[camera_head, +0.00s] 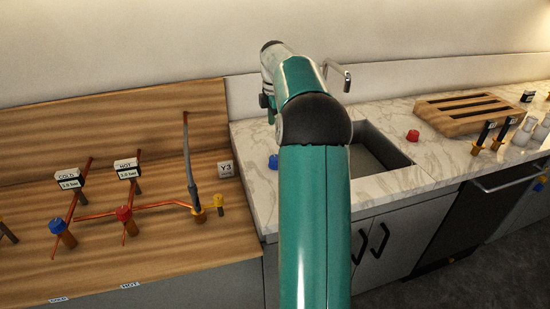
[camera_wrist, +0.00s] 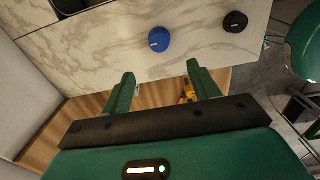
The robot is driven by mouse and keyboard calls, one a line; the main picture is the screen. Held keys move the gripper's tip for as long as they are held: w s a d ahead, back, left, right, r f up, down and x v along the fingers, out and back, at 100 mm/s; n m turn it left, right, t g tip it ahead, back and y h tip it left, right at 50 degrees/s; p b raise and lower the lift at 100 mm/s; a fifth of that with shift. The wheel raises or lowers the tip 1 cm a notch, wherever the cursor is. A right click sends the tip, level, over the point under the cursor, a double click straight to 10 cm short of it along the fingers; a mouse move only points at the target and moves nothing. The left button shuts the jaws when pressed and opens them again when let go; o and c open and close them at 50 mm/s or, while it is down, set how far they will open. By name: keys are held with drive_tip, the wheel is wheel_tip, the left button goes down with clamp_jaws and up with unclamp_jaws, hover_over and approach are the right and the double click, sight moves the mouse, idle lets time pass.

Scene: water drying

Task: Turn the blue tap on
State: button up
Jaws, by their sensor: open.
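A blue tap knob (camera_wrist: 159,39) with a white mark sits on the marble counter in the wrist view. It lies just beyond the fingertips, between them in the picture and apart from them. My gripper (camera_wrist: 160,72) is open and empty. In the head view a blue knob (camera_head: 273,161) shows on the counter left of the sink, partly beside my arm. Another blue knob (camera_head: 57,227) stands on the copper pipework at the left, near a COLD label. My gripper's fingers cannot be made out in the head view.
The sink (camera_head: 375,155) has a metal faucet (camera_head: 338,72) and a red knob (camera_head: 413,135) at its right. A dark knob (camera_wrist: 235,21) lies right of the blue one in the wrist view. A red valve (camera_head: 124,214) and a wooden rack (camera_head: 470,112) flank the area.

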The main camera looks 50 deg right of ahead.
wheel_tip(320, 180, down, 14)
drive_tip(key=shift+d+r, duration=0.1)
drive_tip(key=shift+d, duration=0.05)
idle(0.3)
drive_tip(key=c, duration=1)
